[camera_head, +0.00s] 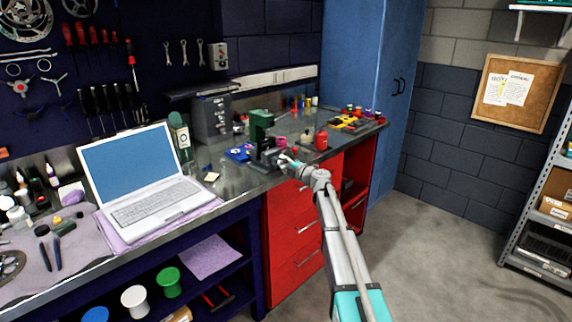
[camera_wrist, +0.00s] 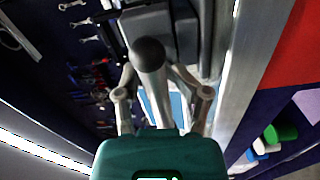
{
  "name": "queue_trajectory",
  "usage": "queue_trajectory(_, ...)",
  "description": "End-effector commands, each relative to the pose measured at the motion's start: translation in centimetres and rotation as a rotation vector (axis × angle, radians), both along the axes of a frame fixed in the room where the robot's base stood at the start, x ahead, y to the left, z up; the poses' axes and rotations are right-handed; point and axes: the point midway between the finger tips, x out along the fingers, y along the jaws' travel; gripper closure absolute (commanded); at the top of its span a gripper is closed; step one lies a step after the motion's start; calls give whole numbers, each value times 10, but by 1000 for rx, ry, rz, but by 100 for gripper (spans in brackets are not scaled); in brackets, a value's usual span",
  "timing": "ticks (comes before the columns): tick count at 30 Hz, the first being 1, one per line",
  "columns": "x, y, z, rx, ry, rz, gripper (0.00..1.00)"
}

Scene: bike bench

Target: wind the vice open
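My gripper (camera_head: 287,160) is at the front of the vice, over the bench edge. In the wrist view a grey bar with a dark ball end (camera_wrist: 149,52) runs between the linkages of my gripper (camera_wrist: 157,85); it looks like the vice's handle. The fingertips are partly hidden behind the ball and bar, so I cannot tell whether they grip it. The vice jaws are too small to make out.
An open laptop (camera_head: 140,180) lies left of the vice. A red bottle (camera_head: 321,141) and a blue tray (camera_head: 238,154) stand near it. Red drawers (camera_head: 295,235) are below the bench edge, and a blue cabinet (camera_head: 365,75) is behind.

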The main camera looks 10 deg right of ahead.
Motion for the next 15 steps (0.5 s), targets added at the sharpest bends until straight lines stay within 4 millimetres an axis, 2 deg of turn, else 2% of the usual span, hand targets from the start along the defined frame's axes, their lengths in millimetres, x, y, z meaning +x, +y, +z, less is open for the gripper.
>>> queue_trajectory(8,-16,-11,0,0,0,-1,49)
queue_trajectory(15,-44,-31,0,0,0,-2,49)
